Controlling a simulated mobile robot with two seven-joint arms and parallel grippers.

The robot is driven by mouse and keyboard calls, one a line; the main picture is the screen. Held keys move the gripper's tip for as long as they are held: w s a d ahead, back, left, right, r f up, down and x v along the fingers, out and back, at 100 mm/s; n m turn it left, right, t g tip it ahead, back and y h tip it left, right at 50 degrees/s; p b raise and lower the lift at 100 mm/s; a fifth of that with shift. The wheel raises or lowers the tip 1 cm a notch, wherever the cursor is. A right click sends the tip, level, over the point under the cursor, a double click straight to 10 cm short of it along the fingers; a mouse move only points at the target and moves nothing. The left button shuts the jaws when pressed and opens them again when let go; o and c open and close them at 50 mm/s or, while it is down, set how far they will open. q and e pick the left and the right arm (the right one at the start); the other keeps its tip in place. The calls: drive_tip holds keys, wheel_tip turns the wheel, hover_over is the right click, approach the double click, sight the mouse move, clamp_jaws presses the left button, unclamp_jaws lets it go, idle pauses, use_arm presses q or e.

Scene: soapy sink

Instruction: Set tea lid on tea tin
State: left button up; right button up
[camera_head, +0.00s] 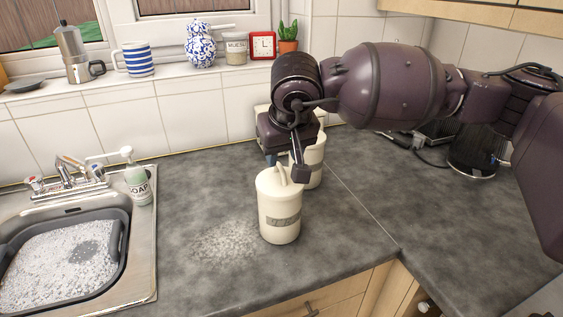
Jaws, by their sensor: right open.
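A cream tin (280,215) with a grey label stands upright on the worktop, near its front edge. I cannot read its label. A cream lid (276,182) with a raised loop handle sits on top of this tin. My right gripper (292,170) is open just above and behind the lid, with one finger close beside the handle. I cannot tell whether it touches the handle. A second cream tin (314,172) stands behind, mostly hidden by my right gripper and wrist. My left gripper is not in view.
A soapy sink (60,262) and a soap bottle (137,180) are at the left. A foamy patch (226,242) lies on the grey worktop (200,200) left of the front tin. The windowsill holds a moka pot (74,52), a striped mug (137,60) and a red clock (263,46).

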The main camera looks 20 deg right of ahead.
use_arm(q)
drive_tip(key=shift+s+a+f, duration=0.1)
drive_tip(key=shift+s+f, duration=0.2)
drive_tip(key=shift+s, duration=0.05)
use_arm(e)
drive_tip(key=v, duration=0.6)
drive_tip(key=shift+r, duration=0.2)
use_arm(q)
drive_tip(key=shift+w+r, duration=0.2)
use_arm(e)
drive_tip(key=shift+s, duration=0.1)
